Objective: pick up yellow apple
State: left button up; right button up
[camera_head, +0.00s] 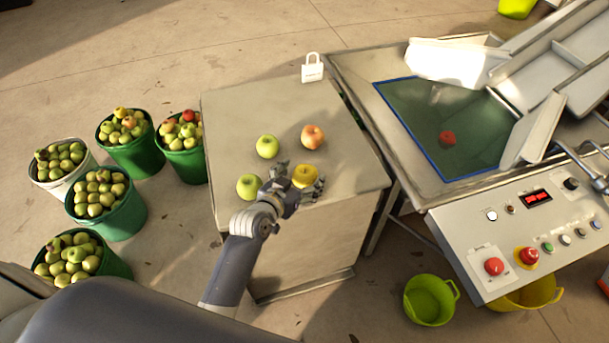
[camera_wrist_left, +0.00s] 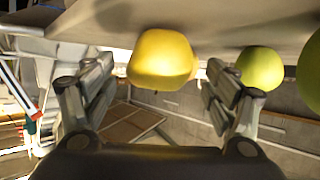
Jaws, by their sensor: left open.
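The yellow apple (camera_head: 304,176) sits near the front of the grey table top (camera_head: 235,110). My left gripper (camera_head: 298,187) reaches in from the front left, with its fingers on either side of the apple. In the left wrist view the yellow apple (camera_wrist_left: 163,57) shows between the two open fingers of the left gripper (camera_wrist_left: 152,95), with a gap on each side. I cannot tell whether a finger touches it. Two green apples, one behind (camera_head: 267,146) and one to the left (camera_head: 248,186), and a red-orange apple (camera_head: 312,136) stand nearby. My right gripper is not in view.
Several buckets of apples (camera_head: 130,150) stand on the floor to the left. A white padlock-shaped block (camera_head: 312,68) is at the table's back edge. A green bucket (camera_head: 430,299) stands below.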

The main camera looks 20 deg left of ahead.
pick_arm(q)
jog(key=shift+x, duration=1.15)
jog(key=shift+c, duration=1.1)
jog(key=c, duration=1)
jog(key=shift+c, duration=0.2)
jog(key=shift+r, duration=0.15)
